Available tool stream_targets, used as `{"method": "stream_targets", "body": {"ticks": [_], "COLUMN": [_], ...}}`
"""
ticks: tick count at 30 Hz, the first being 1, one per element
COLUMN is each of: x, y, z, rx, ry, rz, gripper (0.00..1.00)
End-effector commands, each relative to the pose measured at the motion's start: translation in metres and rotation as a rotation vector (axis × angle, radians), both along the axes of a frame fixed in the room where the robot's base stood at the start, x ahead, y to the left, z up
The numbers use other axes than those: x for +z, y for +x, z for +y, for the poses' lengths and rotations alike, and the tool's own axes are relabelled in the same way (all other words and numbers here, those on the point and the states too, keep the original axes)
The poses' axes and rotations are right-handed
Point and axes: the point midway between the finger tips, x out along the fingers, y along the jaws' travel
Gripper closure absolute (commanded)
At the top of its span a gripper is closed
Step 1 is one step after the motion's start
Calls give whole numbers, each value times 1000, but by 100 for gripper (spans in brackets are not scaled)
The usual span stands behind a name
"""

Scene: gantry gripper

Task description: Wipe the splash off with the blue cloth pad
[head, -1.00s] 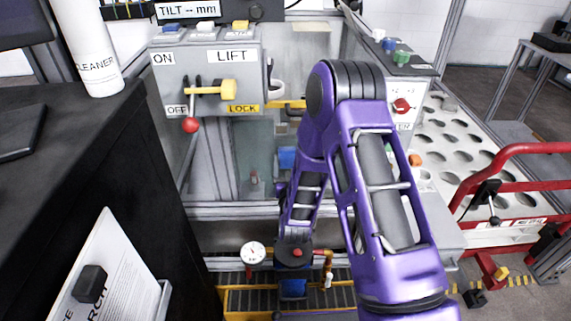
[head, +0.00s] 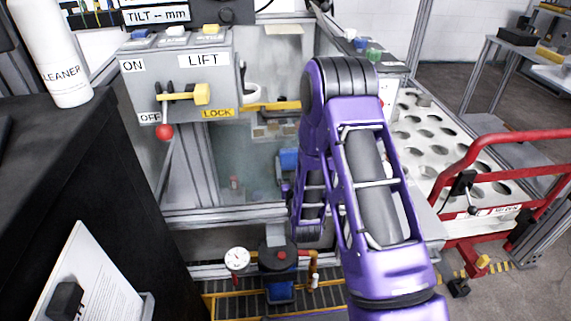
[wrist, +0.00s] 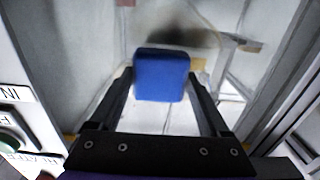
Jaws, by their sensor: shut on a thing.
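The blue cloth pad (wrist: 162,76) is held between the two dark fingers of my gripper (wrist: 161,88) in the wrist view. It faces a pale surface inside the grey enclosure. A dark, blurred patch (wrist: 180,36) lies just beyond the pad's top edge; I cannot tell whether it is the splash or a shadow. Whether the pad touches the surface is also unclear. In the head view a blue block, apparently the pad (head: 288,158), shows left of my purple arm, inside the enclosure. The gripper there is mostly hidden by the arm.
The lift panel (head: 180,75) with its yellow handle and red knob stands left of the opening. A black cabinet with a cleaner bottle (head: 50,50) is at left. A perforated white tray (head: 420,130) and red rail (head: 500,140) are at right. A gauge (head: 237,259) is below.

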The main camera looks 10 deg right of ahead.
Motion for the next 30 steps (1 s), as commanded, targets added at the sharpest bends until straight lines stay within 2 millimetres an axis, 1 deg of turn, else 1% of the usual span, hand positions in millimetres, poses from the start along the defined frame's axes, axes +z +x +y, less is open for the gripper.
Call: {"method": "stream_targets", "body": {"ticks": [5, 13, 23, 30], "x": [1, 1, 1, 1], "y": [1, -1, -1, 1], "z": [-10, -34, -47, -69], "rx": [-4, -5, -4, -4], "ry": [-2, -2, -1, -2], "rz": [-3, -3, -2, -3], "gripper": [64, 64, 64, 64]}}
